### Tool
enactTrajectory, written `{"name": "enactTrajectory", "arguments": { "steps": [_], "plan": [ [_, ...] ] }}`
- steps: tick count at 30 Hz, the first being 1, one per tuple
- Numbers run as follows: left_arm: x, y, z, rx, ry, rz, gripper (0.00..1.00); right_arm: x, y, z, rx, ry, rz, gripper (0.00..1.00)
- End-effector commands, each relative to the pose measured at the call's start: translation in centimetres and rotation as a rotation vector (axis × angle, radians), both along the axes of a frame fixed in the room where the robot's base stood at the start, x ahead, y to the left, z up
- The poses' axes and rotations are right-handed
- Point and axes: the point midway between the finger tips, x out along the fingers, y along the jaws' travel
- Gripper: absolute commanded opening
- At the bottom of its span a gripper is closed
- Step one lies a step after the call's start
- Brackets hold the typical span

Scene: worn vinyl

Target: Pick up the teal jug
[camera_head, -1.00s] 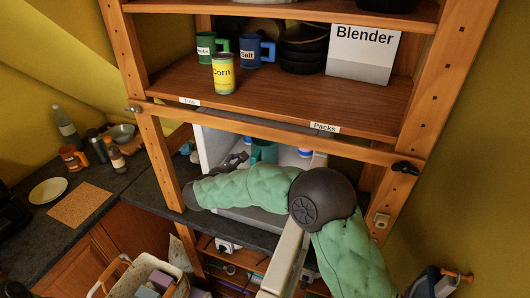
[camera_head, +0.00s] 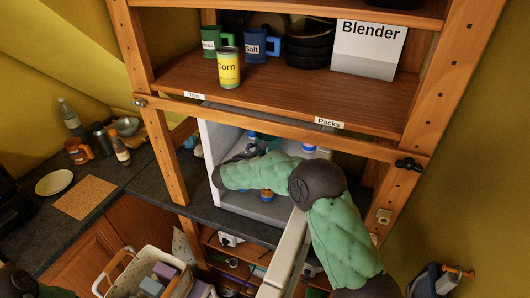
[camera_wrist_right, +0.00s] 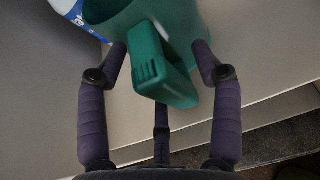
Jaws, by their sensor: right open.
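The teal jug (camera_wrist_right: 162,68) fills the top middle of the right wrist view, its handle pointing toward the camera. It stands inside a white open-fronted compartment (camera_head: 210,150) under the wooden shelf. In the head view my right arm mostly hides it. My right gripper (camera_wrist_right: 160,52) is open, with one finger on each side of the jug's handle and a third finger below it. I cannot tell whether any finger touches the jug. In the head view the right gripper (camera_head: 248,153) reaches into the compartment, partly hidden.
A white and blue container (camera_wrist_right: 62,8) stands beside the jug. The compartment's open door (camera_head: 287,258) juts forward beside my right arm. The wooden shelf (camera_head: 280,85) above holds a corn can (camera_head: 228,68), mugs and a Blender box (camera_head: 367,48). A basket (camera_head: 128,272) stands lower left.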

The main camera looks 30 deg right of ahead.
Motion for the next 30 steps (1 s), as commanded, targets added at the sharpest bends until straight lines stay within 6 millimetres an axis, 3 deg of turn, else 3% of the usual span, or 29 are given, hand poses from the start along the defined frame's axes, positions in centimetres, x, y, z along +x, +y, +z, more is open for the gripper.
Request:
{"name": "enactTrajectory", "arguments": {
  "steps": [6, 13, 23, 28, 30],
  "plan": [
    [0.0, 0.0, 0.0, 0.0, 0.0, 0.0, 0.4, 0.1, -0.1, 0.0, 0.0, 0.0, 0.001, 0.63],
    [0.0, 0.0, 0.0, 0.0, 0.0, 0.0, 0.4, 0.1, 0.0, 0.0, -0.001, 0.001, 0.0, 0.0],
    [0.0, 0.0, 0.0, 0.0, 0.0, 0.0, 0.4, 0.1, -0.1, 0.3, -0.001, -0.003, -0.001, 0.0],
    [0.0, 0.0, -0.1, 0.0, 0.0, 0.0, 0.4, 0.1, -0.1, 1.7, 0.0, -0.006, -0.001, 0.0],
    [0.0, 0.0, -0.2, 0.0, 0.0, 0.0, 0.4, -0.6, 0.9, 1.6, -0.001, -0.002, 0.004, 0.0]
  ]
}}
